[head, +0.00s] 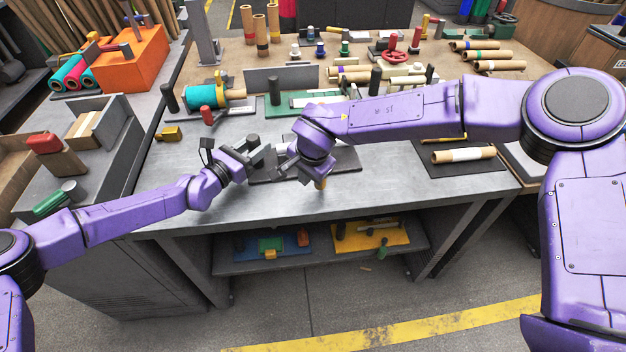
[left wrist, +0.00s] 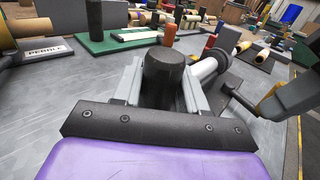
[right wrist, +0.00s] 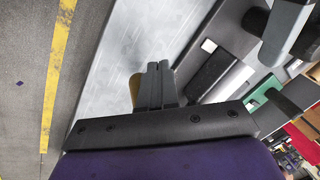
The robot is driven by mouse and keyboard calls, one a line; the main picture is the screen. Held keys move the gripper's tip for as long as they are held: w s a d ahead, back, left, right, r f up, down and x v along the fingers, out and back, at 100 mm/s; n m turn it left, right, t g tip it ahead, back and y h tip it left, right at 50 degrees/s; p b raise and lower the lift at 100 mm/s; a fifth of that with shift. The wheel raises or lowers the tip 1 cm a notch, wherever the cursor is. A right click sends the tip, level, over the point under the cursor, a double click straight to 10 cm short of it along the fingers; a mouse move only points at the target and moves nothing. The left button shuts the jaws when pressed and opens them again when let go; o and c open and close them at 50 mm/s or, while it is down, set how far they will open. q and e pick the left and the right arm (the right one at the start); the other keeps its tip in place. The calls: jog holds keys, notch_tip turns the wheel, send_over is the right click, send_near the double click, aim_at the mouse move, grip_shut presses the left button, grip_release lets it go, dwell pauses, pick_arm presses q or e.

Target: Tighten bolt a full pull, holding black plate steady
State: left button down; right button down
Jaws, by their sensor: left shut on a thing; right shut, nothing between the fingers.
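The black plate (head: 347,158) lies flat on the grey workbench, partly covered by my grippers. My left gripper (head: 257,156) is at its left end, shut on a dark upright post (left wrist: 163,72), whose top shows in the head view (head: 253,140). My right gripper (head: 287,163) is over the middle of the plate, its fingers (right wrist: 158,85) shut and empty. A yellow-brown handle end (head: 321,184) shows below my right gripper, and just behind its fingertips in the right wrist view (right wrist: 134,88). I cannot make out the bolt clearly.
A green board (head: 275,107) with a dark post stands behind the plate. A wrapped felt roll (head: 463,155) lies on a dark mat to the right. The bench front is mostly clear.

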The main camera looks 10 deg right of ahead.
pick_arm(q)
jog(key=shift+f, duration=0.15)
pick_arm(e)
jog(key=shift+d, duration=3.25)
jog(key=shift+s, duration=0.1)
jog(key=shift+a, duration=0.15)
notch_tip(320, 180, up, 7)
jog(key=a, duration=0.1)
pick_arm(q)
grip_release()
